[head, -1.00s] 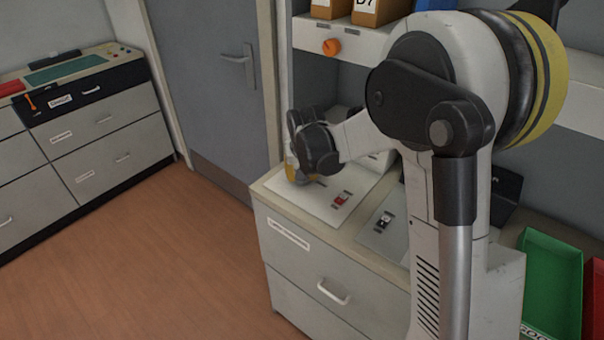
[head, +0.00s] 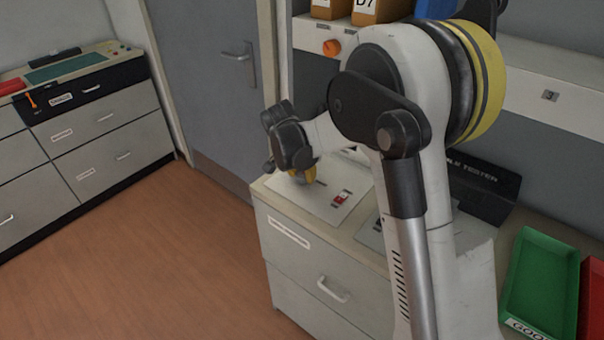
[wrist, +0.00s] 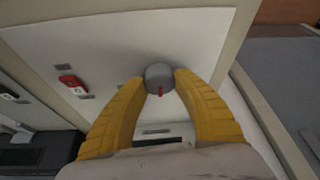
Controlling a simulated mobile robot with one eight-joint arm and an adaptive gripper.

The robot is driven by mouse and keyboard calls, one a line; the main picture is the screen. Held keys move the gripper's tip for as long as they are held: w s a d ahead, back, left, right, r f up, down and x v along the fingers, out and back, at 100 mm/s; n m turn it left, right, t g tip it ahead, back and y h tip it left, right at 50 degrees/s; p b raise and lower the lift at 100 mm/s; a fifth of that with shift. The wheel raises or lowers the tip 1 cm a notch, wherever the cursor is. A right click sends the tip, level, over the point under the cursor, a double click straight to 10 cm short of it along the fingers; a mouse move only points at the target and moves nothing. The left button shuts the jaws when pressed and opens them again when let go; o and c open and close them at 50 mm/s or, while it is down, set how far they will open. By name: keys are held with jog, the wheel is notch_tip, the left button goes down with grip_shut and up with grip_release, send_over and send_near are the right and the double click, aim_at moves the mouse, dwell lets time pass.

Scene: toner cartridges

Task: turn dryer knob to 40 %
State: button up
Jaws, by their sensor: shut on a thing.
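The dryer knob (wrist: 159,76) is a small grey round knob with a red pointer mark, on a white panel (wrist: 110,30). In the wrist view the red mark points down toward my gripper's base. My gripper (wrist: 160,82) has its two yellow fingers closed on the knob, one on each side. In the head view my gripper (head: 304,175) reaches down to the left end of the white panel (head: 325,203), and the knob is hidden there behind the gripper and wrist.
A red switch (wrist: 70,82) sits on the same panel, also seen in the head view (head: 341,197). A black tester box (head: 482,190) and a green tray (head: 540,285) stand to the right. An orange knob (head: 332,47) is on the shelf edge above.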

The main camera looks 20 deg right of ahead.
dwell(0.4)
jog(key=o, duration=1.2)
jog(key=v, duration=1.2)
jog(key=shift+d, duration=0.1)
jog(key=s+d+r+n+t+y, duration=0.25)
jog(key=s+r+n, duration=0.2)
jog(key=s, duration=0.85)
jog(key=s+n, duration=0.1)
jog(key=s, duration=0.3)
jog(key=s+f+n+t, duration=0.1)
jog(key=s+n, duration=0.1)
jog(key=s, duration=0.3)
jog(key=s+f+n+y, duration=0.1)
jog(key=s, duration=0.3)
jog(key=shift+s+d+f+n+t, duration=0.1)
jog(key=shift+s+d+n+t, duration=0.15)
jog(key=shift+d+n, duration=0.15)
